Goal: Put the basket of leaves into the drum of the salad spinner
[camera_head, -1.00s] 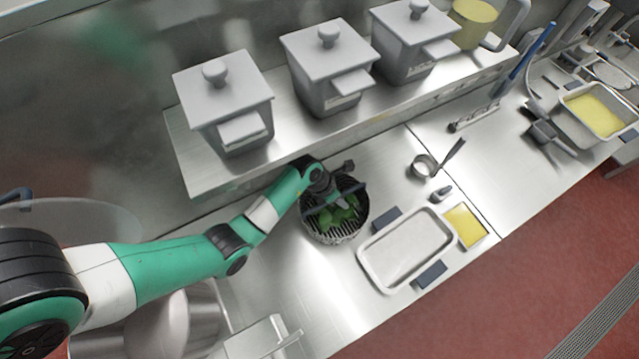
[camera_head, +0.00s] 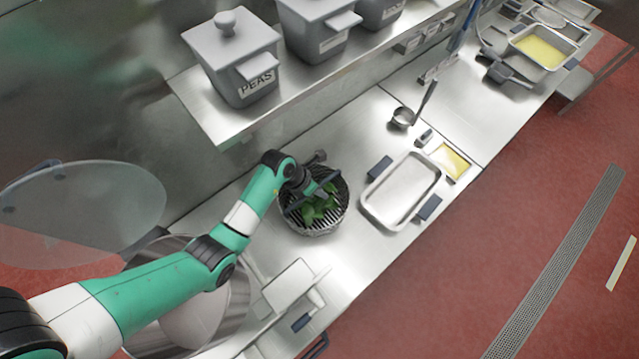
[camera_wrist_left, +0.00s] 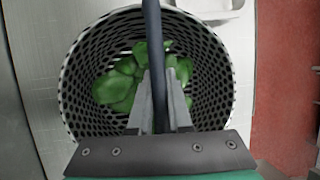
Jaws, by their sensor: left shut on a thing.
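The basket (camera_head: 341,214) is a round perforated metal basket with green leaves (camera_head: 318,207) in it. It stands upright at the counter's middle in the head view; I cannot tell whether it is lifted. My left gripper (camera_head: 317,193) is over it, shut on its dark handle bar. In the left wrist view the fingers (camera_wrist_left: 159,100) close around that bar (camera_wrist_left: 152,30), above the leaves (camera_wrist_left: 118,85) inside the basket (camera_wrist_left: 215,70). A large round steel vessel (camera_head: 236,312), apparently the spinner drum, is at lower left, partly hidden by my arm. Its clear lid (camera_head: 90,215) stands open. My right gripper is not in view.
A shallow steel tray (camera_head: 372,207) with dark handles lies right of the basket, beside a yellow-filled pan (camera_head: 452,162). A ladle (camera_head: 403,117) lies behind. A shelf with lidded grey bins (camera_head: 235,65) overhangs the back. A pale box (camera_head: 290,285) stands between vessel and counter edge.

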